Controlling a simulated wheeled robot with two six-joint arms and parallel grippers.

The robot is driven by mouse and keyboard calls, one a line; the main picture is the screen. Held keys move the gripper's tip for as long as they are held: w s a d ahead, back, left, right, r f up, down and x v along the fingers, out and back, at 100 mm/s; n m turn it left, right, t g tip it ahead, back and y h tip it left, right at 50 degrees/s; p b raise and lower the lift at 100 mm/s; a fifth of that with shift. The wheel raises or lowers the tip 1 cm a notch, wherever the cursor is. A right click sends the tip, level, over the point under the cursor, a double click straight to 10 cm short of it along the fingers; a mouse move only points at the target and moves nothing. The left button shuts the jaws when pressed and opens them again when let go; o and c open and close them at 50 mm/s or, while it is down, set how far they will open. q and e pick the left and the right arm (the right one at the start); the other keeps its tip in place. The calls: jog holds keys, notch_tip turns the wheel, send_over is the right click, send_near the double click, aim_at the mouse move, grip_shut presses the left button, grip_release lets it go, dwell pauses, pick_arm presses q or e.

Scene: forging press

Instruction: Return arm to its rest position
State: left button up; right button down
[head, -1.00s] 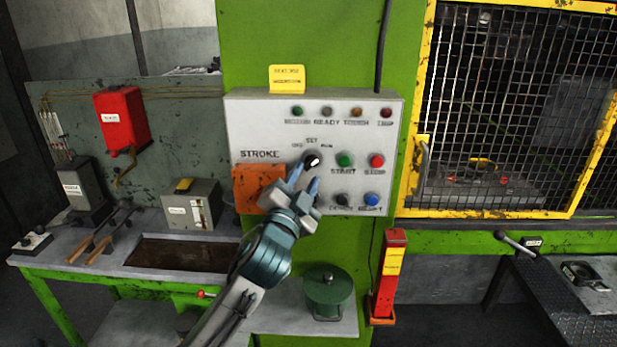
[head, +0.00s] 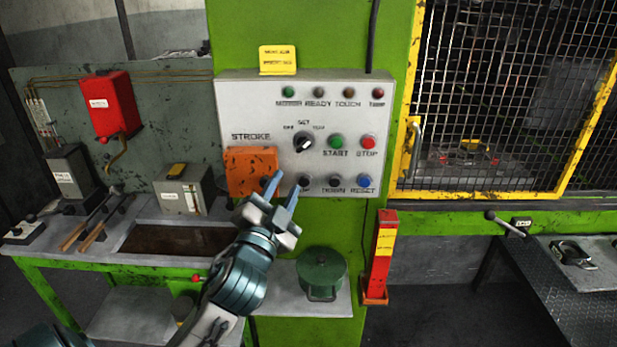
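My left gripper (head: 281,187) is in front of the lower left part of the grey control panel (head: 235,106), beside the orange plate (head: 250,165). Its two blue fingers are apart with nothing between them. The black selector knob (head: 304,142) is on the panel above the gripper, clear of the fingers. My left arm comes up from the bottom of the view. A bit of a blue-grey arm part shows at the bottom left corner; my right gripper is not visible.
A yellow mesh guard (head: 400,165) stands at right. A workbench (head: 130,272) with tongs is at left. A green lidded pot (head: 321,271) and a red post (head: 382,258) stand below the panel. Open floor lies in front of the red post.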

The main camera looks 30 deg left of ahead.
pick_arm(q)
jog(key=s+f+n+g+h, duration=0.1)
jog(key=s+f+n+g, duration=0.2)
jog(key=f, duration=0.7)
jog(key=s+f+n+g, duration=0.1)
jog(key=s+f+g, duration=0.1)
jog(key=f+g, duration=0.5)
jog(key=s+d+f+n+g+h, duration=0.1)
jog(key=s+d+f+g+h, duration=0.2)
jog(key=s+f, duration=0.65)
jog(key=s+d+f+n+g+h, duration=0.1)
jog(key=s+d+f+g, duration=0.3)
jog(key=s+f, duration=0.5)
jog(key=w+a+f+g+b, duration=0.15)
jog(key=f+b, duration=0.25)
jog(key=f, duration=1.5)
jog(key=a+f+t+b, duration=0.1)
jog(key=a+f+b, duration=0.15)
jog(key=f, duration=1.65)
jog(key=s+f+b, duration=0.3)
jog(key=s+f, duration=0.6)
jog(key=f, duration=0.3)
jog(key=s+f+g+b, duration=0.1)
jog(key=s+f+b, duration=0.2)
jog(key=s+f, duration=0.6)
notch_tip(320, 180, down, 3)
jog(key=shift+s+r, duration=0.15)
jog(key=shift+s, duration=0.15)
